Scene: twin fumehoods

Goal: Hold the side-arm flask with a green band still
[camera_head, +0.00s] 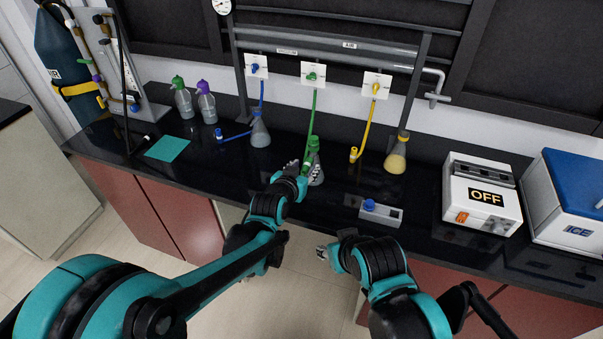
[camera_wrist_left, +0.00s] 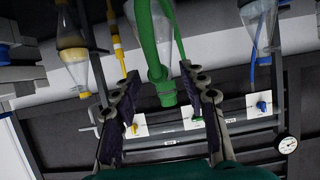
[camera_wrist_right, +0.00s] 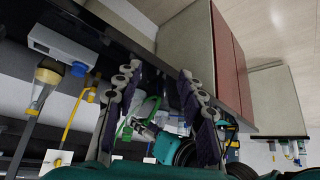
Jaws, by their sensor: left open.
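The side-arm flask with a green band (camera_head: 314,145) stands on the black bench at the middle, partly hidden by my left gripper. My left gripper (camera_head: 304,170) is open at the flask, with its fingers close to the glass. In the left wrist view, the flask's pale body (camera_wrist_left: 155,70) and green parts show between and beyond the spread fingers (camera_wrist_left: 160,78); I cannot tell whether they touch. A green hose (camera_head: 314,110) comes down from the green valve to the flask area. My right gripper (camera_head: 325,252) is open and empty, in front of the bench edge.
A blue-banded flask (camera_head: 260,134) stands left and a yellow one (camera_head: 396,158) right. A grey box with a blue knob (camera_head: 381,213) sits near the front edge. An OFF device (camera_head: 480,195) and ice box (camera_head: 575,200) stand right.

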